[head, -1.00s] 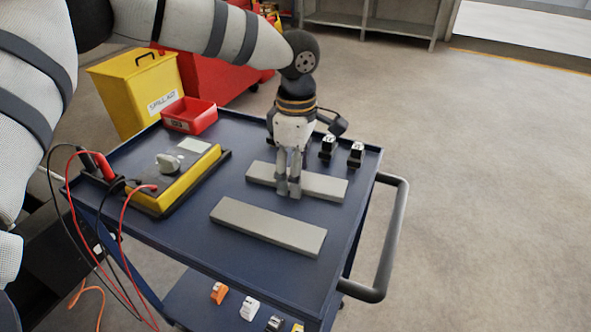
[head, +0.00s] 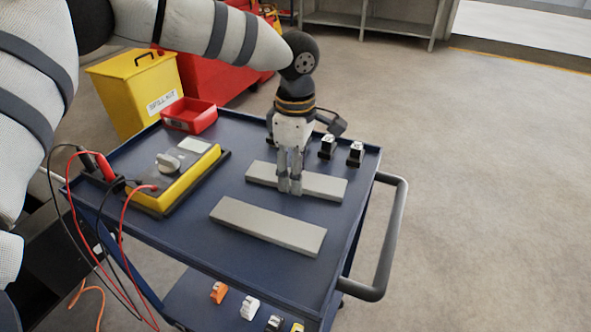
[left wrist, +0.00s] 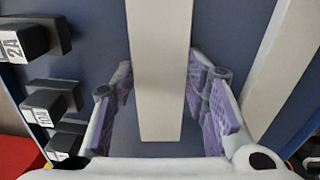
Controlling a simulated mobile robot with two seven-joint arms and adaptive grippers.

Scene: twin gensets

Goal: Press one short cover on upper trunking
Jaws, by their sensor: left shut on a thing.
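Two flat grey covers lie on the blue cart top in the head view, a far one (head: 322,185) and a near one (head: 268,227). My left gripper (head: 290,187) points down over the far cover and is shut on it around its middle. In the left wrist view the held cover (left wrist: 160,75) runs between the purple-padded fingers (left wrist: 166,105), and the other cover (left wrist: 285,65) lies to the right. The held cover appears to rest on the cart. The upper trunking and my right gripper are not in view.
The blue cart (head: 180,250) has a handle (head: 393,240) at right. A yellow tester (head: 178,180) with red and black leads stands at left, a red bin (head: 190,115) behind it. Small black blocks (head: 356,154) stand beyond the far cover. A yellow spill bin (head: 135,90) stands behind.

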